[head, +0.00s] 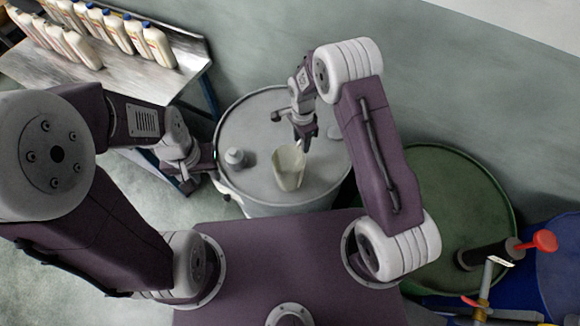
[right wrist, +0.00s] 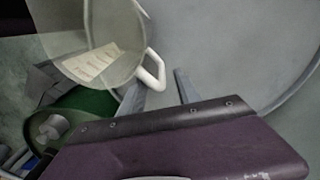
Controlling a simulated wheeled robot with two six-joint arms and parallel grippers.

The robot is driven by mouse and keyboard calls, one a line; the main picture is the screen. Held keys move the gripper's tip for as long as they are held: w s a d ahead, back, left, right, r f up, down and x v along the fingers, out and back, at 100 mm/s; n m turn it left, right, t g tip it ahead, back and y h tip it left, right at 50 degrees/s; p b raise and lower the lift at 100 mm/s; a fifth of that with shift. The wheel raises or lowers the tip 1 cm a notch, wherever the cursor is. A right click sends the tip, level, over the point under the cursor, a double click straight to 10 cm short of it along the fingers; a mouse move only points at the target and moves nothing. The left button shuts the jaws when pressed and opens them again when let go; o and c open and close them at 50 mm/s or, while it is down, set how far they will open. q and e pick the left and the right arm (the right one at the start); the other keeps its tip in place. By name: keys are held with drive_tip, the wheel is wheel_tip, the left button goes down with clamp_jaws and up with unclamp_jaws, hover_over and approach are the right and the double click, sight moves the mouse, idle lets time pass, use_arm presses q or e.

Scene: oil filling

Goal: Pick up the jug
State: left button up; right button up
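The jug (head: 289,168) is pale and translucent and stands on the grey drum (head: 258,113) in the head view. In the right wrist view the jug (right wrist: 92,35) is at the upper left, with a white handle (right wrist: 157,72) and a printed label. My right gripper (head: 304,140) is just behind the jug in the head view. In the right wrist view its two fingers (right wrist: 159,80) are apart, with the handle showing close to the gap between them. I cannot tell whether they touch it. My left gripper (head: 205,165) is left of the drum, and its fingers are not clear.
A small grey cap (head: 235,157) stands on the drum left of the jug. A green drum (head: 450,180) with a pump (head: 490,254) is at the right, beside a blue drum (head: 562,262). A metal table (head: 110,75) with several white bottles is at the upper left.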

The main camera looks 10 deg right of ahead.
drive_tip(key=shift+f, duration=1.6)
drive_tip(key=shift+r, duration=0.1)
clamp_jaws()
